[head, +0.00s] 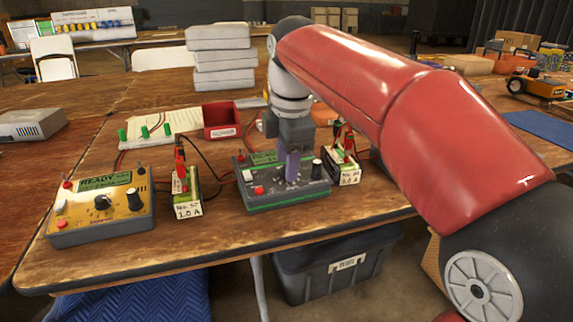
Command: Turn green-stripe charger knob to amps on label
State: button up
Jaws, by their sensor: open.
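The green-stripe charger (290,202) is a dark grey box with a green band round its base, near the table's front edge. Its green display is partly hidden by my gripper (291,178), which points down over the middle of the panel, fingers at the dial. The charger's middle knob is hidden behind the fingers; I cannot tell its pointer's direction or whether the fingers touch it. A black knob (316,168) shows to the right. A battery (345,173) to the right has a label that seems to read 3.0 A. Another battery (188,205) to the left reads 1.0 A.
A yellow charger (100,222) reading READY stands at the left front. Red and black cables run between the things. A red bin (221,122), a white board with green posts (158,131) and stacked grey boxes (222,60) stand behind. A dark crate (322,272) is under the table.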

jog(key=shift+f, duration=0.4)
grip_shut()
